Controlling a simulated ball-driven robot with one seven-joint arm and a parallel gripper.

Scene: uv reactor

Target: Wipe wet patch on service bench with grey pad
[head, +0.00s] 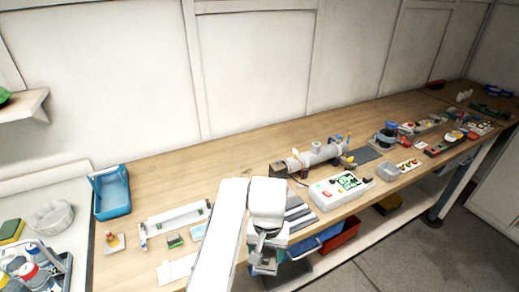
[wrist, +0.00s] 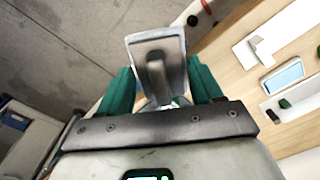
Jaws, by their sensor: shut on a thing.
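My gripper (wrist: 162,84) is shut on the grey pad (wrist: 155,70), with its green fingers on either side of the pad's handle. The pad's flat plate shows beyond the fingers in the wrist view. In the head view my gripper (head: 264,262) is at the front edge of the wooden service bench (head: 150,187), and my arm hides part of the bench there. I cannot make out the wet patch in either view.
A blue tray (head: 112,196) stands at the bench's left end, beside a long white fixture (head: 177,217). A white control box (head: 341,190) and a grey cylindrical reactor (head: 317,156) stand right of my arm. A red bin (head: 340,235) sits below the bench.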

